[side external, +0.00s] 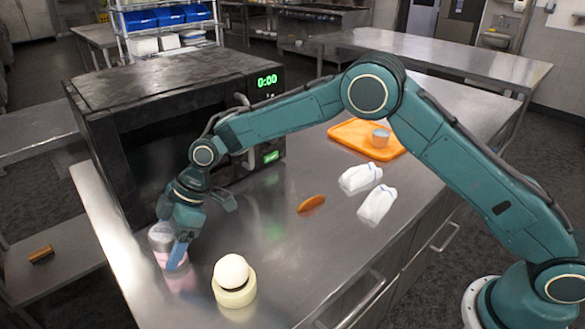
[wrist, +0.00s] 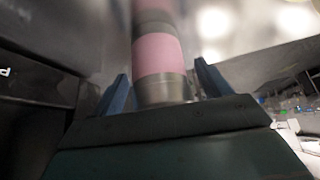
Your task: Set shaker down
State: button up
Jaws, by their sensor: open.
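The shaker (side external: 161,240) is a small metal cylinder with a pink band. It stands upright on the steel counter (side external: 285,255) near its left corner, in front of the microwave. My gripper (side external: 172,248) is down around it, with a blue finger in front of its right side. In the wrist view the shaker (wrist: 160,62) is upright between the two blue fingers of my gripper (wrist: 162,92). The fingers are apart, with a gap on each side of the shaker.
A black microwave (side external: 190,75) stands close behind my gripper. A white ball on a cream holder (side external: 236,295) is to the right of the shaker. An orange oval piece (side external: 311,204), two white packets (side external: 360,178) and an orange tray (side external: 350,131) lie farther right.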

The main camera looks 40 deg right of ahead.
jog(key=v, duration=1.1)
jog(key=shift+r, duration=0.2)
jog(key=shift+d+r, duration=0.1)
jog(key=shift+d, duration=0.15)
jog(key=s+d+r+m+t+h, duration=0.3)
jog(key=s+d+r+m, duration=0.4)
jog(key=s+d+r, duration=0.75)
jog(key=s+d+f+m+h, duration=0.1)
jog(key=s+d+f+m, duration=0.1)
jog(key=s+d+m, duration=0.2)
jog(key=s+d+f+m+t+h, duration=0.1)
jog(key=s+d+m, duration=0.3)
jog(key=s+d, duration=0.6)
jog(key=s+f+h, duration=0.1)
jog(key=s, duration=0.5)
jog(key=shift+s+d+f+m, duration=0.2)
jog(key=shift+s+m, duration=0.05)
jog(key=shift+m, duration=0.15)
